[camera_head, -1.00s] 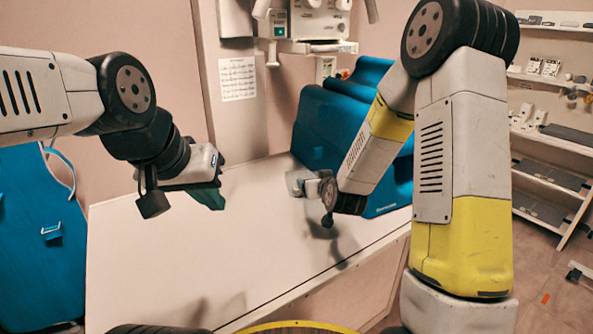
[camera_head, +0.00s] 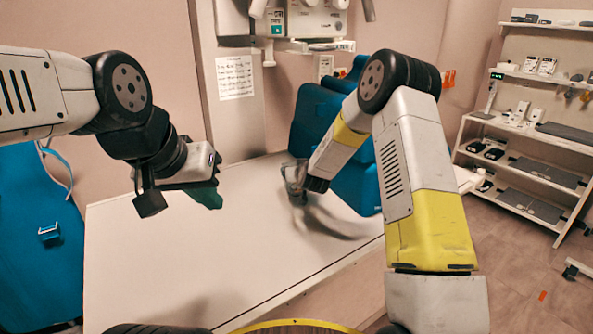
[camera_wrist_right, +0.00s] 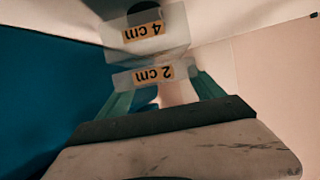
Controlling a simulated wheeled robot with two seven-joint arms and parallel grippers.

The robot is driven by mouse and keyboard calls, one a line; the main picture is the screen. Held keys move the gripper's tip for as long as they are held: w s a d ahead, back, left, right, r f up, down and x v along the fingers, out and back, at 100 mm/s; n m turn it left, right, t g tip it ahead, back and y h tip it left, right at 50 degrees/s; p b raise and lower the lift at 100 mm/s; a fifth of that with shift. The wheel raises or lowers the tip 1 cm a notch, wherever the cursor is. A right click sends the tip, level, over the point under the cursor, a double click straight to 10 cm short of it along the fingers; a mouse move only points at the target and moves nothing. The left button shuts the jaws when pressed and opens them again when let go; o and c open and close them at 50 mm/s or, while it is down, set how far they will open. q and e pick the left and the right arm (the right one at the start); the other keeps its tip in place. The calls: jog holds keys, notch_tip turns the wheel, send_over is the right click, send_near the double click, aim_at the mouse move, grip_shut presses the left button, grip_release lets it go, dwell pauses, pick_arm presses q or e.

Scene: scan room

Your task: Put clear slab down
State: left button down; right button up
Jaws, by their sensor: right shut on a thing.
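A clear slab with an orange "2 cm" label (camera_wrist_right: 140,77) sits between the green fingers of my right gripper (camera_wrist_right: 163,93) in the right wrist view. The gripper is shut on it. A clear block labelled "4 cm" (camera_wrist_right: 146,40) shows just beyond it; I cannot tell whether the two touch. In the head view my right gripper (camera_head: 296,187) is over the far right part of the white table (camera_head: 190,255), beside the blue padded piece. The slab is hard to make out there. My left gripper (camera_head: 208,193) hangs over the table's left part, its finger gap unclear.
The blue padded piece (camera_head: 350,180) stands at the table's far right. White equipment (camera_head: 305,22) is on the back wall. A blue panel (camera_head: 35,240) stands at left. A shelf rack (camera_head: 530,148) with several items is at right. The table's middle and front are clear.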

jog(key=shift+f, duration=0.35)
jog(key=shift+f, duration=0.15)
jog(key=o, duration=1.7)
jog(key=shift+c, duration=0.2)
